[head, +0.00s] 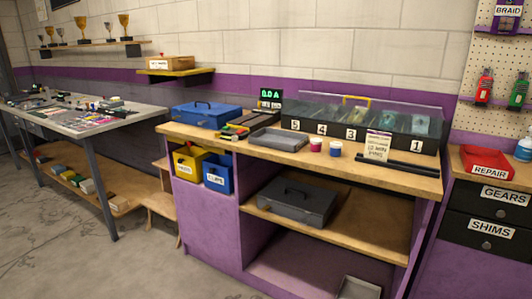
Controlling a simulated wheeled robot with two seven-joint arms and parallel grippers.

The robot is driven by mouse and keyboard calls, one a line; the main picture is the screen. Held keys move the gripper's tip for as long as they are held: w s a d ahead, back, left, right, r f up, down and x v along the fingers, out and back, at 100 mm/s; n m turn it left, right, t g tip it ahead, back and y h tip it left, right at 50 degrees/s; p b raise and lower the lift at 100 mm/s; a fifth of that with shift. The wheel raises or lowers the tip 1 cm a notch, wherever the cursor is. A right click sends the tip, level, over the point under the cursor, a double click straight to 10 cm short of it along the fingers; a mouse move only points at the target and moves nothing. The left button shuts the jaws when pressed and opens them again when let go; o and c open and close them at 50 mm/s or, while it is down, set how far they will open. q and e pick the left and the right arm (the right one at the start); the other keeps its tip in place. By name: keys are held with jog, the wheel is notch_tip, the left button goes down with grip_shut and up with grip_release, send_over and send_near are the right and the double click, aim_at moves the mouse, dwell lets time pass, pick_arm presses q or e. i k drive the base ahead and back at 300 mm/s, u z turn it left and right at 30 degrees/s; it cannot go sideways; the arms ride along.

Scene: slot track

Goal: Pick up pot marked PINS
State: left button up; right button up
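Two small pots stand upright side by side on the wooden top of the purple bench. One is a magenta pot (316,145) and the other, just right of it, is a blue pot (335,149). Both have pale fronts, but any lettering is too small to read, so I cannot tell which is marked PINS. Neither of my grippers is in view.
A grey tray (279,139) lies left of the pots, and a card (377,146) stands right of them. A clear-lidded case (360,126) with numbered compartments stands behind. Dark bars (411,168) lie at the right. A blue toolbox (206,114) stands at the left end.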

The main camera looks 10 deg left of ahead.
aim_at(335, 147)
jog(key=z, duration=0.65)
jog(key=k, duration=0.25)
jog(key=u, duration=1.95)
jog(key=i, duration=1)
jog(key=z, duration=1)
jog(key=i, duration=0.7)
jog(key=z, duration=0.9)
